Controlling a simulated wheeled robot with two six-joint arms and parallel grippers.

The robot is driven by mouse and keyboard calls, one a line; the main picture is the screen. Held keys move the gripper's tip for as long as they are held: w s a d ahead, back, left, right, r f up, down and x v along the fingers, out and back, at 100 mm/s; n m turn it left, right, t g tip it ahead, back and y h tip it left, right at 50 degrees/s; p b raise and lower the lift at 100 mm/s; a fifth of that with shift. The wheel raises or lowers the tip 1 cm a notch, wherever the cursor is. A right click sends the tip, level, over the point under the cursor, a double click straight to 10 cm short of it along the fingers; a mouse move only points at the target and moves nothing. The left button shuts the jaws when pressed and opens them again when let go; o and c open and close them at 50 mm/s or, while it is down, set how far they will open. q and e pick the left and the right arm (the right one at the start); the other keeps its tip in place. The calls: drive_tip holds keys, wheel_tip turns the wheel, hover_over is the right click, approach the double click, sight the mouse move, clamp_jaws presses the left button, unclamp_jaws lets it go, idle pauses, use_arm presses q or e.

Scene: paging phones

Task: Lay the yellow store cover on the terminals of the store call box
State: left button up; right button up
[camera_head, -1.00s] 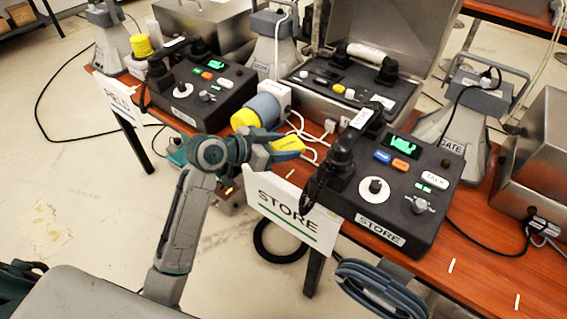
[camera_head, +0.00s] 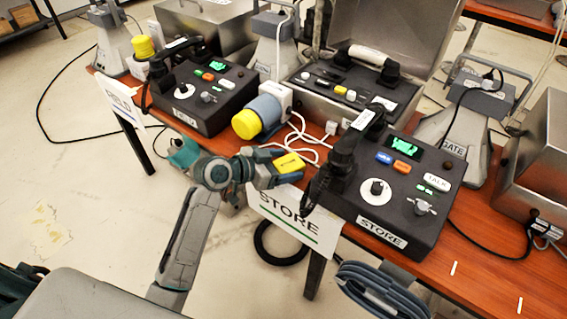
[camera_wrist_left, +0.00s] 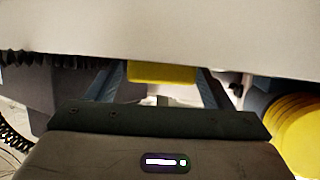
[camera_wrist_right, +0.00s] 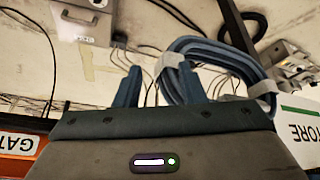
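The yellow store cover (camera_head: 289,163) is a small flat yellow piece between the fingers of my left gripper (camera_head: 277,168). It also shows between the fingers in the left wrist view (camera_wrist_left: 163,74). The gripper is in front of the table edge, left of the store call box (camera_head: 399,201) and by the top of the STORE sign. The box is dark, with a handset (camera_head: 352,137) on its left side. I cannot make out its terminals. My right gripper (camera_wrist_right: 160,82) is open and empty in the right wrist view, outside the head view.
A blue-grey cylinder with a yellow end (camera_head: 246,124) and white cables lie behind the left gripper. The white STORE sign (camera_head: 292,222) hangs at the table's front edge. A blue cable coil (camera_head: 382,285) hangs at the front. A second phone box (camera_head: 205,92) stands left.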

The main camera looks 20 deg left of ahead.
use_arm(q)
drive_tip(key=shift+s+a, duration=0.15)
drive_tip(key=v, duration=1)
drive_tip(key=shift+s+r, duration=0.2)
drive_tip(key=shift+s, duration=0.05)
